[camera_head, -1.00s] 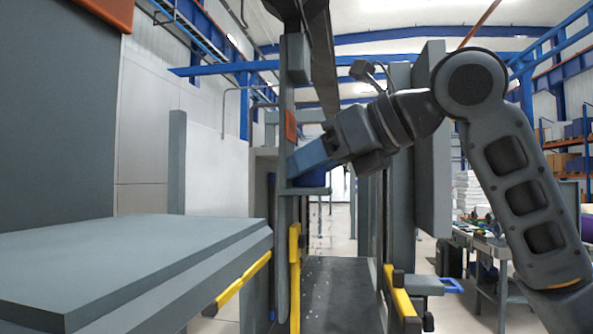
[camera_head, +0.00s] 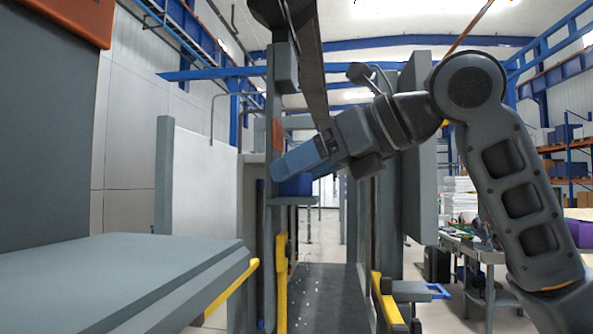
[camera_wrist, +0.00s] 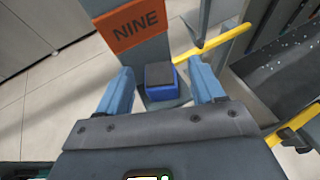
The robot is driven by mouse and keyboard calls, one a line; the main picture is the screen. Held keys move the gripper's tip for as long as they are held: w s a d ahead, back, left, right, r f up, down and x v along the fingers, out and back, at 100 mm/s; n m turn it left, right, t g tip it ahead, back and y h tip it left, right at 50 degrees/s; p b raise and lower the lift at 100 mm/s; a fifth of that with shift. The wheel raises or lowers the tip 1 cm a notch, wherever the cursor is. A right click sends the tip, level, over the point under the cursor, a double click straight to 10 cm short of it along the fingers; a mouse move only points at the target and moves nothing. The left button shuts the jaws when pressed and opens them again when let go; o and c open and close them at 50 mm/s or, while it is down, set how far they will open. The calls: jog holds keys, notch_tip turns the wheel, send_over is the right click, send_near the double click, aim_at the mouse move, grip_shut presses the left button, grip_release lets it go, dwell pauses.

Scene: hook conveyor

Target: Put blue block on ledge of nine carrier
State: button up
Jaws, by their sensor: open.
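The nine carrier is a grey upright with an orange plate reading NINE (camera_wrist: 137,25). The plate's edge also shows in the head view (camera_head: 278,133). A small grey ledge (camera_head: 294,200) juts from the upright. The blue block (camera_wrist: 160,80), with a dark top and blue sides, stands upright on the ledge in the wrist view. In the head view the block (camera_head: 297,185) shows just below my fingers. My gripper (camera_wrist: 160,68) is open, with its blue fingers apart on either side of the block, and a gap shows on both sides. The fingers (camera_head: 300,160) partly hide the block in the head view.
Yellow rails (camera_head: 281,280) flank the dark conveyor floor (camera_head: 322,290) below. A grey panel (camera_head: 418,160) stands right of the carrier, behind my arm. A grey platform (camera_head: 120,270) fills the lower left. A cluttered workbench (camera_head: 480,240) stands at the right.

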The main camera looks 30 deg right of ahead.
jog(key=p+v, duration=0.1)
jog(key=v, duration=0.9)
jog(key=shift+s, duration=0.2)
jog(key=shift+d, duration=0.1)
dwell(0.7)
